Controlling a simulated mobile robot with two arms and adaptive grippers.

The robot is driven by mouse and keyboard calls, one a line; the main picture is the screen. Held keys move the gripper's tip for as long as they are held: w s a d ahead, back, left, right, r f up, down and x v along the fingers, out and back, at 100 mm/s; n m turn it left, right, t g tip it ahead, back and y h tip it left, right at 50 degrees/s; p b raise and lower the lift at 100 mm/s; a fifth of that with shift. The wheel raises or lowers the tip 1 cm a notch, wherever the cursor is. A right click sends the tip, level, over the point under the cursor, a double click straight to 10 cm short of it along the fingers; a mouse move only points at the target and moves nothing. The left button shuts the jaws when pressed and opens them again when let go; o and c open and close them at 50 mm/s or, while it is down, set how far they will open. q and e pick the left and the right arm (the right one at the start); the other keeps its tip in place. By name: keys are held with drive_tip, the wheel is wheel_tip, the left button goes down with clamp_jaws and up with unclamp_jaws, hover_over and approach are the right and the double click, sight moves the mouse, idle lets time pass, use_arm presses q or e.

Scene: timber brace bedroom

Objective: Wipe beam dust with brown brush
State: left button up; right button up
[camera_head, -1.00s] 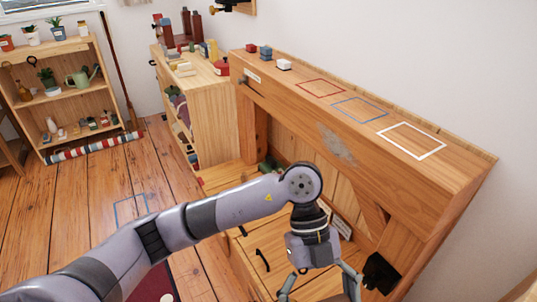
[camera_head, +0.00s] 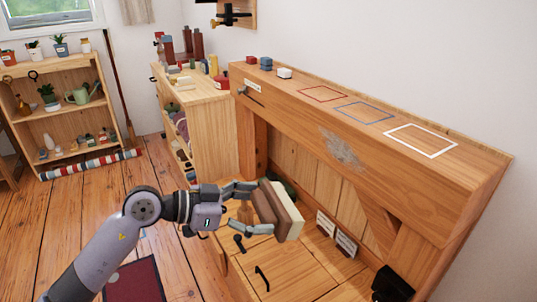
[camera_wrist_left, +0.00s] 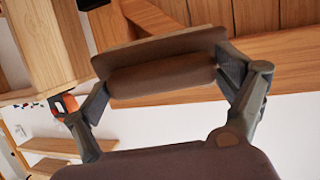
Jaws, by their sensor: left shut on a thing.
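A brown brush (camera_head: 269,203) with a pale bristle side is held by my left gripper (camera_head: 250,207), whose fingers close on either side of it. The brush also shows in the left wrist view (camera_wrist_left: 165,75) between the two fingers. A grey dust patch (camera_head: 343,148) lies on the front face of the wooden beam (camera_head: 300,119). The brush is below and to the left of the dust in the head view, with its pale side facing right, apart from the beam. My right gripper is not in view.
Red, blue and white outlined squares mark the beam's top, with small red, blue and white blocks (camera_head: 284,72) at its left end. Below is a wooden surface with black handles (camera_head: 262,279). A black object (camera_head: 392,283) is at lower right. Shelves (camera_head: 67,115) stand at left.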

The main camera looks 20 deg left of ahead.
use_arm(q)
drive_tip(key=w+r+n+t+b, duration=0.1)
drive_tip(key=w+r+t+b, duration=0.1)
drive_tip(key=w, duration=0.7)
drive_tip(key=w+r+n+t+b, duration=0.1)
drive_tip(key=w+r+t+b, duration=0.1)
drive_tip(key=w, duration=0.8)
drive_tip(key=shift+d+r+t, duration=0.45)
drive_tip(key=shift+r+t, duration=0.05)
drive_tip(key=shift+r, duration=0.45)
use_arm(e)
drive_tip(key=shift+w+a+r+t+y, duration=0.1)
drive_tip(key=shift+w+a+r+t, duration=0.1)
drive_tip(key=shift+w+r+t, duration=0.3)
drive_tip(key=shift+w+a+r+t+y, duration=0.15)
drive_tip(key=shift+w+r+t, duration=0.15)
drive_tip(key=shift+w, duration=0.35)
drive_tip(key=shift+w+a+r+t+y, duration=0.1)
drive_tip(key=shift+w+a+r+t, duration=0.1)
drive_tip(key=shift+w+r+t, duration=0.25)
use_arm(q)
drive_tip(key=shift+p+x, duration=0.8)
drive_tip(key=shift+p, duration=0.15)
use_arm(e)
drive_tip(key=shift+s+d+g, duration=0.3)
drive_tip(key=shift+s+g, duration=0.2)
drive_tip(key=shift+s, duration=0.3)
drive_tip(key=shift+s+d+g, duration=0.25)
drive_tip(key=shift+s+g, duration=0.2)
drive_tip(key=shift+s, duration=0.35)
